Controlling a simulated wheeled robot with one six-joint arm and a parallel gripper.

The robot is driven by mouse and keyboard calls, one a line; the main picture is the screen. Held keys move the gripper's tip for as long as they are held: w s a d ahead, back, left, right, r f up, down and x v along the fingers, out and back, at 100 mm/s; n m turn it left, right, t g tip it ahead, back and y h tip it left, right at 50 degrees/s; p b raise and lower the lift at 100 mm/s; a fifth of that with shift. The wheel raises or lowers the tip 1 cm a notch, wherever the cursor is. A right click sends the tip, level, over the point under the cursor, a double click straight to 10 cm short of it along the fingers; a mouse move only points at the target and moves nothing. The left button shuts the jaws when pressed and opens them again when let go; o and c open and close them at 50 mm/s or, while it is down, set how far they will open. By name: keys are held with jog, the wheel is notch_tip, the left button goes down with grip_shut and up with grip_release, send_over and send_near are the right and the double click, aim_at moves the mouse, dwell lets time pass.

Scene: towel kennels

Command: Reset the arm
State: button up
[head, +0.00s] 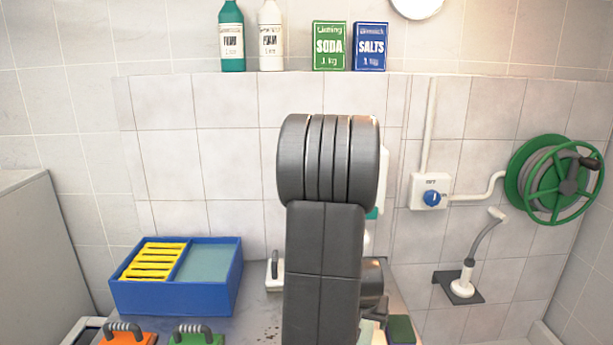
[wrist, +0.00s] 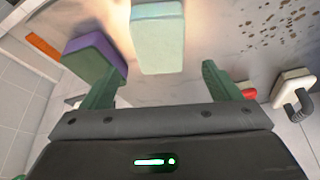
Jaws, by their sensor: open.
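My gripper (wrist: 157,70) is open in the wrist view, its two green fingers spread apart with nothing held between them. A pale mint block (wrist: 157,38) lies just beyond the gap between the fingertips. A purple and green block (wrist: 95,55) lies close to the left finger; I cannot tell whether they touch. In the head view my arm rises in the middle of the picture and hides most of my gripper and part of the counter behind it.
A blue tray (head: 170,297) with yellow strips stands left on the counter. Orange (head: 128,339) and green (head: 196,339) handled tools are in front. A white block with a dark handle (wrist: 294,88) lies right in the wrist view.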

notch_tip(320, 180, up, 2)
jog(key=shift+r+p, duration=0.1)
jog(key=shift+p, duration=0.3)
jog(key=w+a+m+t, duration=0.1)
jog(key=w+a+t, duration=0.1)
jog(key=w+a, duration=0.2)
jog(key=w+f, duration=0.1)
jog(key=w, duration=0.2)
jog(key=shift+a+y, duration=0.2)
jog(key=shift+y, duration=0.2)
jog(key=shift+s, duration=0.15)
